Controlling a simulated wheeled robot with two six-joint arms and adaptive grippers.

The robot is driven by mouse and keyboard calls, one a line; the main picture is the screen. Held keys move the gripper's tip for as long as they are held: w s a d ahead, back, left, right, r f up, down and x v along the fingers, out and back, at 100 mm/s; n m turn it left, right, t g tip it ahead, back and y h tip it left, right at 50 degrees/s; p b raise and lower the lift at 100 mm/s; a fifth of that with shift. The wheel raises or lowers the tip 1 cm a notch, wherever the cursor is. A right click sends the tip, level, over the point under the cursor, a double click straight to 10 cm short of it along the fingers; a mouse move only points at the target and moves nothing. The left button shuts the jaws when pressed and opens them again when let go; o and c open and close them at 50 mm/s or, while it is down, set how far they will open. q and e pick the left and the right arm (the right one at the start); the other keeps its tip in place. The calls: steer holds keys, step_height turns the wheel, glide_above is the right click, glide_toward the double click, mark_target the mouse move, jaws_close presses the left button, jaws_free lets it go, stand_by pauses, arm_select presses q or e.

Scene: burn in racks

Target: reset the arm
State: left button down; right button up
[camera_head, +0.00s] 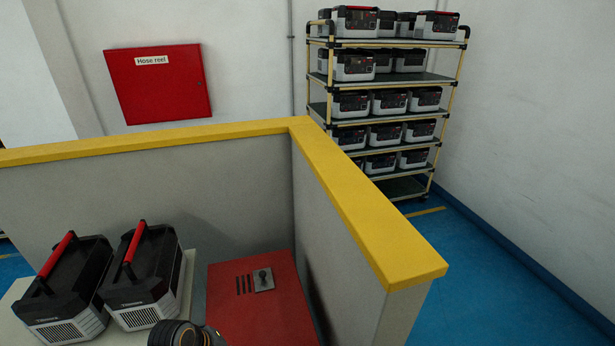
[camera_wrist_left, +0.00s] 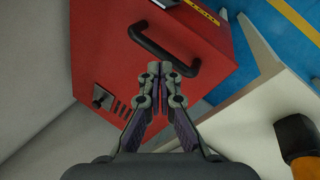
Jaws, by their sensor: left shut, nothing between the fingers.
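My left gripper (camera_wrist_left: 162,72) shows in the left wrist view, shut with its fingertips together and nothing between them. It is in front of a red box (camera_wrist_left: 100,50) with a black bar handle (camera_wrist_left: 150,45). The fingertips appear beside the handle; I cannot tell how far apart they are in depth. In the head view the red box (camera_head: 240,310) stands inside the walled corner, with a dark knob on a grey plate on its top. A dark arm link of mine (camera_head: 180,334) shows at the bottom edge. My right gripper is not in view.
Two black and grey power units (camera_head: 65,290) with red handles stand on a pale table left of the red box. A low wall with a yellow top (camera_head: 365,210) borders the corner. A rack (camera_head: 425,78) of several units stands behind. The blue floor right is clear.

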arm_select(q)
steer(key=s+a+r+m+y, duration=0.2)
steer(key=s+r+m, duration=0.1)
steer(key=s+m, duration=0.2)
steer(key=s+a+r+m+y, duration=0.2)
steer(key=s+a+r+m, duration=0.1)
steer(key=s+m, duration=0.25)
step_height(320, 180, down, 25)
steer(key=s+a, duration=0.2)
steer(key=s+a+f+g, duration=0.1)
steer(key=s+f+g, duration=0.1)
steer(key=s+f, duration=1.6)
steer(key=shift+s+a+f+n+b, duration=0.25)
steer(key=shift+s+f+n+b, duration=0.1)
steer(key=shift+s+n, duration=0.15)
steer(key=shift+s+a, duration=0.1)
